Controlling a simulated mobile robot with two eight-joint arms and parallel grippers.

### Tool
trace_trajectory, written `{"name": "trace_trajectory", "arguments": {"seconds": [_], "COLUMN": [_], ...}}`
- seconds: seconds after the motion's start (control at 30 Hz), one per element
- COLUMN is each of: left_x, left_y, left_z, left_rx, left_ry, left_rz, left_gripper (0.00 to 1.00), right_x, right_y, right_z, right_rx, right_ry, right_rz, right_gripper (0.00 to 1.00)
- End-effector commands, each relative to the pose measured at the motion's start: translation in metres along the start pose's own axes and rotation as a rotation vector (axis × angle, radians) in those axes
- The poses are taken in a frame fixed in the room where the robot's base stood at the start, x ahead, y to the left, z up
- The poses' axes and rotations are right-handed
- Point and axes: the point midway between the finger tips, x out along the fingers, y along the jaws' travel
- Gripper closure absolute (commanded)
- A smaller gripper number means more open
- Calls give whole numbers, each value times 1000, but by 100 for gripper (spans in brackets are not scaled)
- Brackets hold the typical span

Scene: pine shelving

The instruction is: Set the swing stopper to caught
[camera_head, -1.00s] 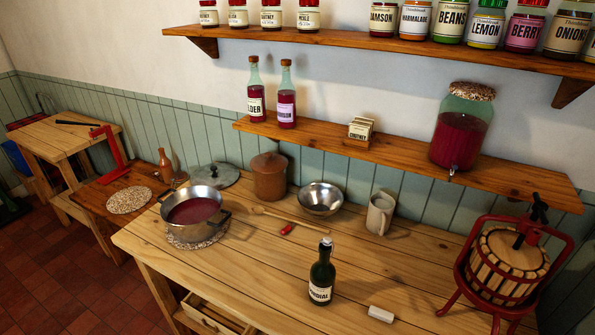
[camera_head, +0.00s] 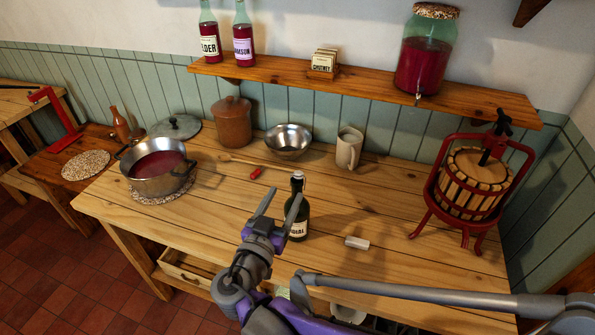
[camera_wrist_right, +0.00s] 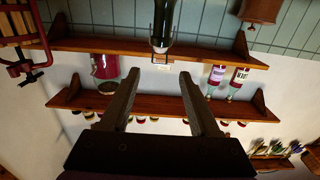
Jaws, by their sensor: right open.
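The dark green cordial bottle (camera_head: 300,220) stands upright near the front of the pine table. Its pale stopper (camera_head: 298,176) shows at the top of the neck; whether its wire is caught is too small to tell. My right gripper (camera_head: 279,201) is open and empty, just in front and left of the bottle, with one finger overlapping the bottle in the head view. In the right wrist view, which is upside down, the bottle (camera_wrist_right: 163,18) and its stopper (camera_wrist_right: 159,47) lie beyond the open fingers (camera_wrist_right: 159,73), between their lines. My left gripper is not in view.
A white block (camera_head: 357,242) lies right of the bottle. A red fruit press (camera_head: 472,185) stands at the right. A pot (camera_head: 157,170), a steel bowl (camera_head: 289,140) and a mug (camera_head: 348,148) stand farther back. A shelf (camera_head: 300,78) runs above the table's rear.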

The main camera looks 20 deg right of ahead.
Motion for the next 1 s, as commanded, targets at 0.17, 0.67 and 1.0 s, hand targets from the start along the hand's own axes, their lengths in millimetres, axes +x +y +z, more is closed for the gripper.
{"name": "trace_trajectory", "arguments": {"seconds": [0.17,0.67,1.0], "left_x": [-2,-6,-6], "left_y": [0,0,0], "left_z": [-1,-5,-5], "left_rx": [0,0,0], "left_ry": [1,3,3], "left_rz": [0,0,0], "left_gripper": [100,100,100], "right_x": [19,100,107], "right_y": [0,0,0], "right_z": [-2,-2,-2], "right_rx": [5,3,3], "right_ry": [8,5,4], "right_rz": [3,1,0], "right_gripper": [38,38,38]}}
